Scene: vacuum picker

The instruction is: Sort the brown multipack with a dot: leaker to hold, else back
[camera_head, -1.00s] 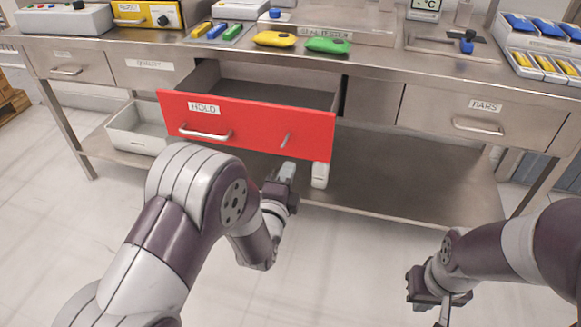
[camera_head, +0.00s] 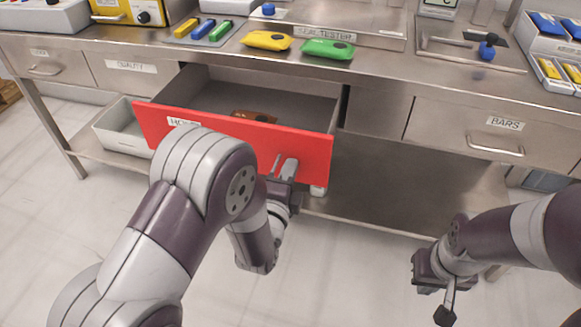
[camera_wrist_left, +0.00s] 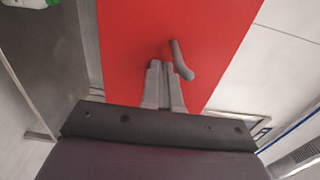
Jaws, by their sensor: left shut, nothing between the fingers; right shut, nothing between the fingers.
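The red-fronted HOLD drawer (camera_head: 230,140) stands open under the bench. A brown pack (camera_head: 254,116) lies inside it, partly hidden behind the drawer front; whether it bears a dot is too small to tell. My left gripper (camera_head: 288,165) is shut and empty in front of the red face, right beside a short grey handle (camera_head: 275,163). In the left wrist view the shut fingers (camera_wrist_left: 162,68) point at the red front, just beside that handle (camera_wrist_left: 181,60); I cannot tell whether they touch. My right gripper (camera_head: 446,312) is shut and empty, low at the right, away from the bench.
A yellow pack (camera_head: 267,40) and a green pack (camera_head: 327,49) lie on the bench by the seal tester (camera_head: 375,40). A closed BARS drawer (camera_head: 480,130) is at the right, and a grey bin (camera_head: 108,140) sits on the lower shelf. The floor in front is clear.

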